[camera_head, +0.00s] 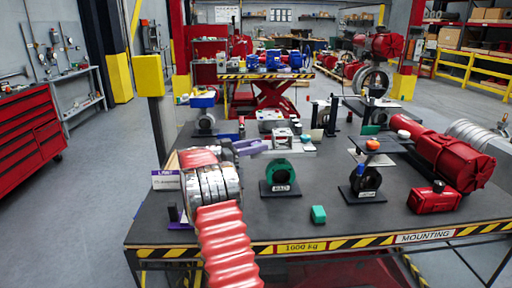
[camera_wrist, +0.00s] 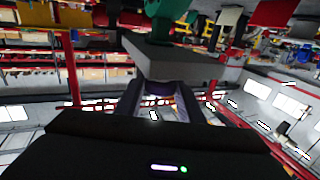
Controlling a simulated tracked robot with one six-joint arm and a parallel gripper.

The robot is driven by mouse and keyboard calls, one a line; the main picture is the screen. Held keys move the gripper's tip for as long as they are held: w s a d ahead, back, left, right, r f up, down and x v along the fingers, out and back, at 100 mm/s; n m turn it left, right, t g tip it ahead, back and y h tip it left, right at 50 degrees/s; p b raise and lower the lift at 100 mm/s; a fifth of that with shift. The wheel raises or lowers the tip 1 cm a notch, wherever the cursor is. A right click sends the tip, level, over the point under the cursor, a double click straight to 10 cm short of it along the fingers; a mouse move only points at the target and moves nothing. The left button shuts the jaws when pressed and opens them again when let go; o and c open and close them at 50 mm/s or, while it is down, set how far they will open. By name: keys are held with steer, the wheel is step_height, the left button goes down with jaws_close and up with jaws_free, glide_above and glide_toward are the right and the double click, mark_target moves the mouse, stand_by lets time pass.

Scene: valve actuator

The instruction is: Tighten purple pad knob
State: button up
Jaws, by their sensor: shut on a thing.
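My gripper (camera_head: 254,147) reaches from the left to the end of a grey bar-like block (camera_head: 292,147). In the wrist view, which looks upside down, its two dark fingers are closed on either side of a purple knob (camera_wrist: 163,88). The knob sits against the near face of the grey block (camera_wrist: 180,62). In the head view the knob cannot be told apart from the fingers. A green round valve body (camera_head: 280,172) stands under the block on a black base; green also shows in the wrist view (camera_wrist: 165,8).
A white label card (camera_head: 166,181) stands at the left.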

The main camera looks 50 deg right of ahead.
steer(key=shift+d+r, duration=0.1)
steer(key=shift+r, duration=0.05)
steer(key=o, duration=1.1)
steer(key=shift+c, duration=0.2)
steer(key=v, duration=1.4)
steer(key=shift+s+f, duration=0.1)
steer(key=shift+f, duration=0.1)
